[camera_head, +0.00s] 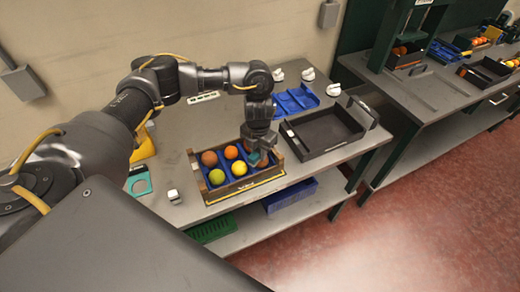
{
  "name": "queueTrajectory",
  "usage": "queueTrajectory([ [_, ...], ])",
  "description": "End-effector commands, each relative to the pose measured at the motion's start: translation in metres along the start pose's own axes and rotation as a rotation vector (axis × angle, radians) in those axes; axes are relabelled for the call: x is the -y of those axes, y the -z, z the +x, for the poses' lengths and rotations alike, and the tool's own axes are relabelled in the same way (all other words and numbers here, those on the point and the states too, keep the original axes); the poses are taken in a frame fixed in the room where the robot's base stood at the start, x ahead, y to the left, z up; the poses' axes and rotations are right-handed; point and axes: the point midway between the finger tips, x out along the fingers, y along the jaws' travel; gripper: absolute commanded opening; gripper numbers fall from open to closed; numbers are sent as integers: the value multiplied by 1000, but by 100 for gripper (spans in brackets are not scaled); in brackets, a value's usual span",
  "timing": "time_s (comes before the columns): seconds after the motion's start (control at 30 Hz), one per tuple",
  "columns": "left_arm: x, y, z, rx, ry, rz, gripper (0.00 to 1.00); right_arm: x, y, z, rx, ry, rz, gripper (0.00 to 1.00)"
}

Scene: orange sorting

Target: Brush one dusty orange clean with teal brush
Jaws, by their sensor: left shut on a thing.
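My left gripper (257,150) reaches down over the right part of a wooden crate with a blue divided insert (235,191). It is shut on the teal brush (263,160), which is mostly hidden by the fingers. A brownish-orange fruit (253,157) shows just beside the brush, partly covered; I cannot tell whether they touch. Dust is too small to tell. My right gripper is not in view.
A black tray (322,132) stands right of the crate, with a blue divided tray (294,101) behind. A teal pad (140,186) and a small white block (174,197) lie left. Blue (290,197) and green (212,230) bins sit on the lower shelf.

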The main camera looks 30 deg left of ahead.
Motion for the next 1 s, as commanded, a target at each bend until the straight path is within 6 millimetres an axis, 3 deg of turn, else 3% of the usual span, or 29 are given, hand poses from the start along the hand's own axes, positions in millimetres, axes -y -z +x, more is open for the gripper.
queueTrajectory([
  [0.53,0,-28,0,1,0,0,2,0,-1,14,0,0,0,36],
  [0.77,0,-26,-2,1,0,0,2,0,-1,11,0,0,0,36],
  [1.0,0,-12,-2,-1,0,2,2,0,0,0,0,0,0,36],
])
